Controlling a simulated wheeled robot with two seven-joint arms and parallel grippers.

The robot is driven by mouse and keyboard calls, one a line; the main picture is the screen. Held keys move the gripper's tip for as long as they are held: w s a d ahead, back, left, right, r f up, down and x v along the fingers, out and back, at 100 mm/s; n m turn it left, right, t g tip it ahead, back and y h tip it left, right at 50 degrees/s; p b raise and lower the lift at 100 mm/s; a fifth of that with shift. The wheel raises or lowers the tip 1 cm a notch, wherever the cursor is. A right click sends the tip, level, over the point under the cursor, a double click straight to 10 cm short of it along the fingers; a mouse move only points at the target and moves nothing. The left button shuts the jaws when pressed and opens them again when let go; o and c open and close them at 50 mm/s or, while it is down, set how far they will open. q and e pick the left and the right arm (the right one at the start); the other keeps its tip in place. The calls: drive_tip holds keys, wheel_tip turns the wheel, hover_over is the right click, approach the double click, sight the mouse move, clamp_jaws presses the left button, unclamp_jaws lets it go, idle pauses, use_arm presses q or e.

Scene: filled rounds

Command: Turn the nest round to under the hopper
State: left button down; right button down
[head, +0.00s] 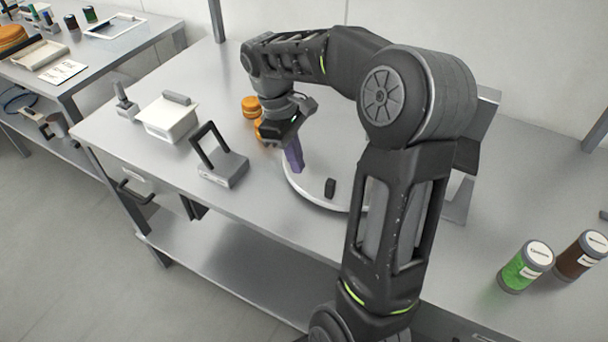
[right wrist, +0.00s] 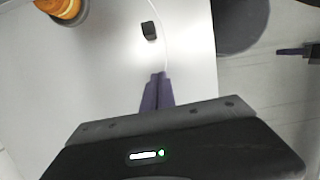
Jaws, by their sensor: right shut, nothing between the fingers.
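A pale round turntable (head: 310,191) lies on the metal table, partly hidden behind my right arm. A small black peg (head: 330,188) stands on it near its front edge; the peg also shows in the right wrist view (right wrist: 149,31). My right gripper (head: 297,168) has purple fingers, shut and empty, pointing down over the turntable, left of the peg. In the right wrist view the fingertips (right wrist: 160,76) are apart from the peg. An orange round (right wrist: 62,8) sits at the upper left there, with a grey rim around it. I cannot clearly make out the hopper. My left gripper is out of view.
Orange rounds (head: 252,106) show beyond my gripper. A white tub (head: 168,119) and a grey stand with a black handle (head: 219,166) are at the left. A green jar (head: 525,267) and a brown jar (head: 581,255) stand at the right. A side table (head: 85,62) is at upper left.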

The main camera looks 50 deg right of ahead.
drive_tip(key=p+v, duration=0.5)
drive_tip(key=shift+r, duration=0.2)
drive_tip(key=shift+f, duration=0.1)
